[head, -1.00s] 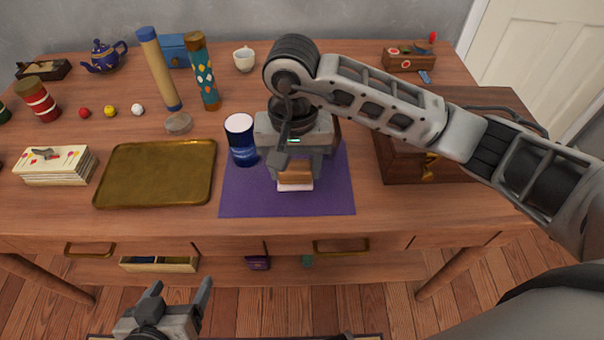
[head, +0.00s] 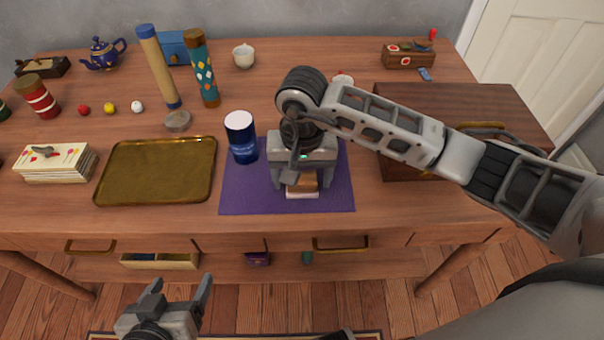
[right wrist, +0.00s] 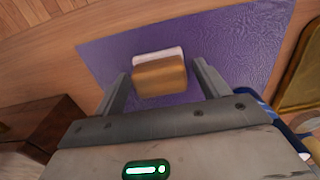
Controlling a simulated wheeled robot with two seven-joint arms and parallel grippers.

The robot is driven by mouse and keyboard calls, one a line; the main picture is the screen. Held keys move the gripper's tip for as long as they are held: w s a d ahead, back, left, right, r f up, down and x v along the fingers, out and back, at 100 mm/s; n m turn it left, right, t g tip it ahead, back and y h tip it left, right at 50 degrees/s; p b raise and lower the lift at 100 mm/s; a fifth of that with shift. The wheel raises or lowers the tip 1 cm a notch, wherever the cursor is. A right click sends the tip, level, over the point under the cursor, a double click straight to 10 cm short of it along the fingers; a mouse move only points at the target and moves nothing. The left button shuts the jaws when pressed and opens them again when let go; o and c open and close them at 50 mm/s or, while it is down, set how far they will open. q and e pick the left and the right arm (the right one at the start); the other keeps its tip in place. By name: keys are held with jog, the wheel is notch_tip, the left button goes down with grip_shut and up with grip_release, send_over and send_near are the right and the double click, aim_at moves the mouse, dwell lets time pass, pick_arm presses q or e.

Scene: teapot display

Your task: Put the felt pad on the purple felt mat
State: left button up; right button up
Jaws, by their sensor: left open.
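The felt pad (right wrist: 160,77), a block with a tan-brown top and a white underside, lies on the purple felt mat (right wrist: 231,38). In the head view the pad (head: 302,190) shows below my right gripper, on the mat (head: 246,197) right of its middle. My right gripper (right wrist: 163,82) is open, with a finger on each side of the pad and a gap on both sides. In the head view my right gripper (head: 302,186) partly hides the pad. My left gripper (head: 180,287) is open and empty, in front of the table.
A blue can (head: 242,140) with a white top stands at the mat's upper left edge, close to my right gripper. A brass tray (head: 157,172) lies left of the mat. A wooden chest (head: 440,110) stands to the right, under my right arm.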

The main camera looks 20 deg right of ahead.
aim_at(302, 176)
jog(key=shift+r+p, duration=0.25)
jog(key=shift+p, duration=0.05)
jog(key=shift+r, duration=0.35)
notch_tip(302, 176, up, 11)
jog(key=shift+b, duration=0.4)
